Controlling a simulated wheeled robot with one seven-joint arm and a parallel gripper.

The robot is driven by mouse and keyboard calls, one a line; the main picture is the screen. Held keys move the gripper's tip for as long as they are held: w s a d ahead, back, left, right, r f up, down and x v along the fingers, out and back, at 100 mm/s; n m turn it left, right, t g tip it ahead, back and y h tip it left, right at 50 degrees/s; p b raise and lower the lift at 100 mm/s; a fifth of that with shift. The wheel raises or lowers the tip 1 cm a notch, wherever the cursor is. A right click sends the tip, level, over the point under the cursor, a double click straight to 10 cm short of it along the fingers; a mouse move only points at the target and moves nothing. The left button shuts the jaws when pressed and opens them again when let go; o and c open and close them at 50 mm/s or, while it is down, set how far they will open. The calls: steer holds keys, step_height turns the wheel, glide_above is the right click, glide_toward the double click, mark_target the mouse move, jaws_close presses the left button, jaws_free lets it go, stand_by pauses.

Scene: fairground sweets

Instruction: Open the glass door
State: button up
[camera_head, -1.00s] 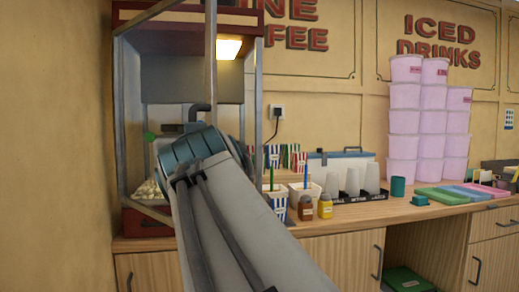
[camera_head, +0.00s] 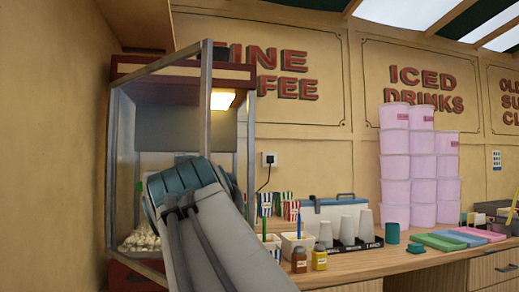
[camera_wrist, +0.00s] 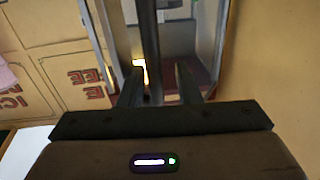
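The popcorn cabinet (camera_head: 180,72) stands at the left against the wall, with a red top and a lit lamp. Its metal-framed glass door (camera_head: 207,100) stands ajar, slanting out in front of the cabinet from the left side. My arm covers the door's lower part. My gripper (camera_wrist: 158,82) is hidden behind my arm in the head view. In the wrist view its two fingers are apart, with a dark upright bar (camera_wrist: 149,40) showing between or just beyond them, nearer the left finger. I cannot tell whether they touch it.
Popcorn (camera_head: 140,238) lies inside the cabinet. To the right, the counter (camera_head: 400,262) holds paper cups (camera_head: 347,230), sauce bottles (camera_head: 319,258), stacked pink tubs (camera_head: 394,167) and coloured trays (camera_head: 440,241). A plain wall (camera_head: 50,150) is close on the left.

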steer(key=d+r, duration=0.7)
steer(key=d, duration=0.4)
steer(key=shift+w+d+p, duration=0.2)
steer(key=shift+d+p, duration=0.1)
steer(key=shift+d, duration=0.05)
